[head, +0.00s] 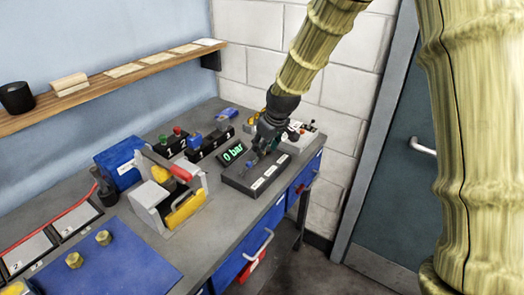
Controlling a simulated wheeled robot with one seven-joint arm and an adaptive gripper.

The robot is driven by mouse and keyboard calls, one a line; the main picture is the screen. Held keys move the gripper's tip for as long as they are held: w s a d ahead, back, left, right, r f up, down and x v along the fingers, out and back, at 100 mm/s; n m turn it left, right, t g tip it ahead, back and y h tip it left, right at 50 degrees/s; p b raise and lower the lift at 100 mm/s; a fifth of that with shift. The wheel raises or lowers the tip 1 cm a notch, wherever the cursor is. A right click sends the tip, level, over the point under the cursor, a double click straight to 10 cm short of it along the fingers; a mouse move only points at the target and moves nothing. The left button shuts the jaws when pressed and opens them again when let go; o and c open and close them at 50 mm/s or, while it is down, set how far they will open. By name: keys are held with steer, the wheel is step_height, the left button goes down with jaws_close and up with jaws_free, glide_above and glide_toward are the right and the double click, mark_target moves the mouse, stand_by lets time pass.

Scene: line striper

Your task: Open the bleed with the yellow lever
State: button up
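My gripper (262,150), dark grey, points down over a dark box (242,182) with white labels, at the right end of the bench. The fingers are small and dark here, and I cannot tell whether they are open or touching anything. A small blue part (251,162) shows on the box beside the fingertips. A small yellow part (257,115) shows just behind my gripper, partly hidden; I cannot tell whether it is the yellow lever. A green-lit display (233,153) left of the gripper reads "0 bar".
A grey device with yellow and red parts (172,196) stands left of the dark box. Black numbered blocks with coloured knobs (206,145) stand behind. A light box with small controls (300,135) is right of my gripper. A blue mat (110,255) lies front left.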

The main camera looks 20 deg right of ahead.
steer(key=shift+a+f, duration=0.1)
steer(key=shift+f, duration=0.55)
steer(key=shift+p+x, duration=0.4)
steer(key=shift+x, duration=0.8)
steer(key=shift+w, duration=0.15)
steer(key=shift+f, duration=0.2)
jaws_close()
